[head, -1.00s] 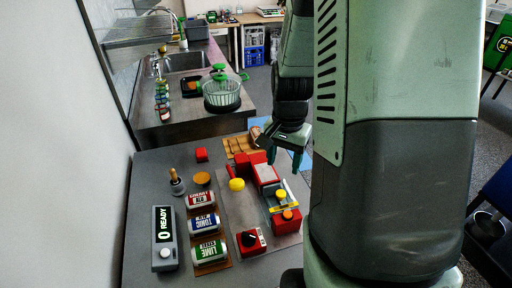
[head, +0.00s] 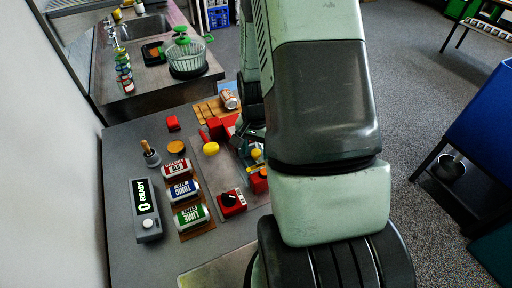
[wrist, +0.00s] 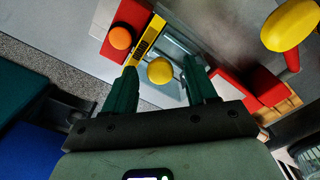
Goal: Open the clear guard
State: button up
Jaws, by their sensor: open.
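The clear guard (wrist: 180,46) shows in the wrist view as a see-through panel beside a yellow-and-black striped bar (wrist: 149,36). A yellow ball knob (wrist: 160,70) stands in front of the panel, and shows in the head view (head: 256,154). My gripper (wrist: 160,67) is open, with a green finger on either side of the knob in the picture. I cannot tell whether the fingers touch it. In the head view my gripper (head: 250,141) is over the guard and hides most of it. A red box with an orange button (wrist: 121,38) adjoins the striped bar.
A red box with a black dial (head: 231,202) and a yellow mushroom knob (head: 211,149) stand left of the guard. Lime, tonic and red-labelled cans (head: 175,170) lie on a wooden rack. A grey READY display (head: 145,210) stands at far left. A copper-coloured can (head: 229,98) lies behind.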

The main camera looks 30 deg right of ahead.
jog(key=shift+c, duration=0.5)
grip_shut()
jog(key=shift+w, duration=0.1)
jog(key=w, duration=1.1)
jog(key=shift+s, duration=0.1)
jog(key=shift+o, duration=0.5)
grip_release()
jog(key=shift+r, duration=0.1)
